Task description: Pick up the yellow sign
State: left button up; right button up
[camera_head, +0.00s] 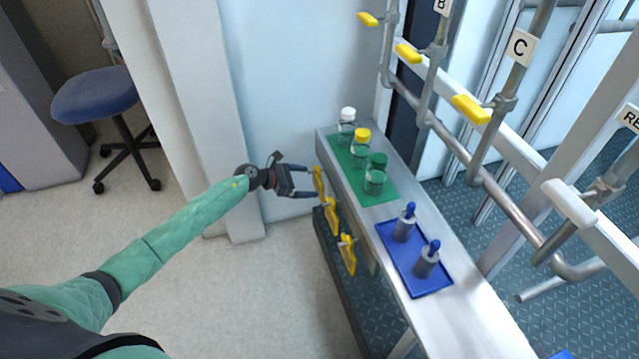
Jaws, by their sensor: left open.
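Several yellow signs hang in a row on the left side of the metal bench: a far yellow sign (319,180), a middle yellow sign (331,216) and a near yellow sign (347,255). My left gripper (311,182) reaches in from the left, level with the far sign. Its two dark fingers are spread, one toward each end of that sign. The fingertips are very close to the sign; I cannot tell whether they touch it. My right gripper is out of view.
The metal bench (462,325) carries a green mat (386,194) with capped bottles and a blue tray (428,288) with two blue-topped bottles. Pipes with yellow valve handles (470,109) stand at right. A blue chair (95,96) is far left. The floor left of the bench is clear.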

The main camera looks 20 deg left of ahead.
aim_at(316, 183)
pick_arm(q)
jog(key=shift+x, duration=2.5)
jog(key=shift+s, duration=0.1)
jog(key=c, duration=0.7)
